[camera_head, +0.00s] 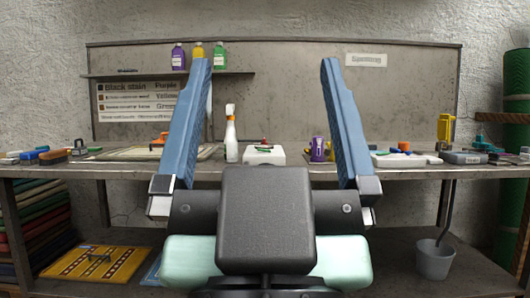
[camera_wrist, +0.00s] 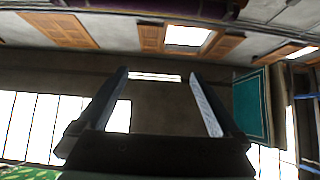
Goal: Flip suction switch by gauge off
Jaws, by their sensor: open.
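My gripper (camera_head: 265,64) is open and empty, its two blue fingers spread wide and pointing up in front of the workbench in the head view. In the wrist view my gripper (camera_wrist: 158,76) is open with nothing between its fingers. I cannot make out a gauge or a suction switch in either view. A grey case (camera_head: 463,158) lies at the bench's right. My gripper and wrist hide part of the bench front.
The workbench (camera_head: 410,171) spans the view. A white spray bottle (camera_head: 231,139), a purple container (camera_head: 317,149) and brushes (camera_head: 53,157) stand on it. A shelf (camera_head: 150,75) holds three bottles. Below are a grey bucket (camera_head: 434,262) and a yellow patterned rug (camera_head: 88,262).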

